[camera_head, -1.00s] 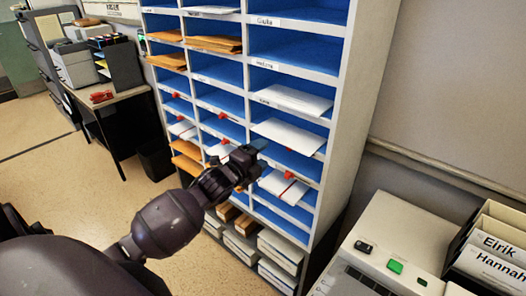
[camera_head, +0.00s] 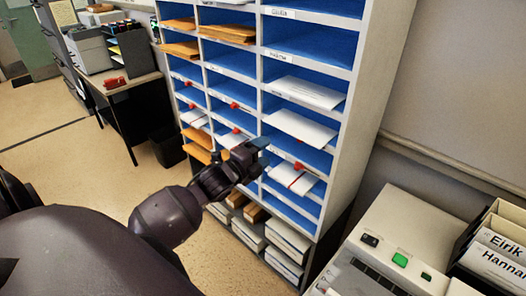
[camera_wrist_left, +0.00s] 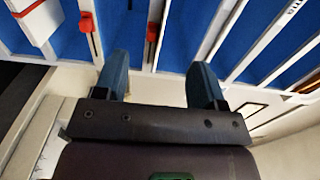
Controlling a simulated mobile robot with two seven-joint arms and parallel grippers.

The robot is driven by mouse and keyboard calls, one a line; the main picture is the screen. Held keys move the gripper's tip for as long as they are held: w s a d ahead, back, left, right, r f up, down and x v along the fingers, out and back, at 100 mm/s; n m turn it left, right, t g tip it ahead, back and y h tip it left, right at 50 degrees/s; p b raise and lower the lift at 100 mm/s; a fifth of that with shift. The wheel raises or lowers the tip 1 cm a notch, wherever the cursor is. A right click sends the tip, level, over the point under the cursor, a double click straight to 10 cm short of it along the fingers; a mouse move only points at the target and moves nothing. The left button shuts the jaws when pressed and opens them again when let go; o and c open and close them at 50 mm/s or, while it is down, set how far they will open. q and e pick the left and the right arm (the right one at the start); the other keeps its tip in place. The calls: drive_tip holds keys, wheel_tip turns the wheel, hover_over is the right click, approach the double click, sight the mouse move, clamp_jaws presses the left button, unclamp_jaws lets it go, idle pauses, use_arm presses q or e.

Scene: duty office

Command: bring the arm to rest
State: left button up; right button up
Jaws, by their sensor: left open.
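My left arm comes in from the lower left of the head view. Its gripper (camera_head: 256,158) is in front of the lower middle of the pigeonhole shelf (camera_head: 345,100). In the left wrist view the two blue fingers (camera_wrist_left: 160,80) stand wide apart with nothing between them. The shelf's blue compartments and white dividers show beyond the fingers. I cannot tell from these frames exactly how far the fingertips are from the shelf. My right gripper is not in view.
White envelopes (camera_head: 303,127) and orange envelopes (camera_head: 228,33) stick out of several compartments. A grey machine (camera_head: 400,225) stands at the lower right, beside a box of labelled folders (camera_head: 497,255). A desk with a red stapler (camera_head: 114,82) stands at the back left. Floor is open at left.

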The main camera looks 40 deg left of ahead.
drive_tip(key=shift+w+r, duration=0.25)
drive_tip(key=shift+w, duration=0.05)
use_arm(q)
drive_tip(key=s+d+f+n+g, duration=0.2)
drive_tip(key=s+d+f+n, duration=0.1)
drive_tip(key=s+f+n, duration=0.3)
drive_tip(key=s+d+f+n+g+y, duration=0.1)
drive_tip(key=s+d+f+n+g, duration=0.1)
drive_tip(key=s+d+f+n, duration=0.2)
drive_tip(key=s+d+f+n+g, duration=0.2)
drive_tip(key=s+d+f+n, duration=0.2)
drive_tip(key=s+f+n, duration=0.3)
drive_tip(key=s+f, duration=0.4)
drive_tip(key=shift+f+n, duration=0.2)
drive_tip(key=shift+n, duration=0.2)
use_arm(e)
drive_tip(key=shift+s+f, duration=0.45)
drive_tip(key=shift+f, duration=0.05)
use_arm(q)
drive_tip(key=shift+s, duration=0.1)
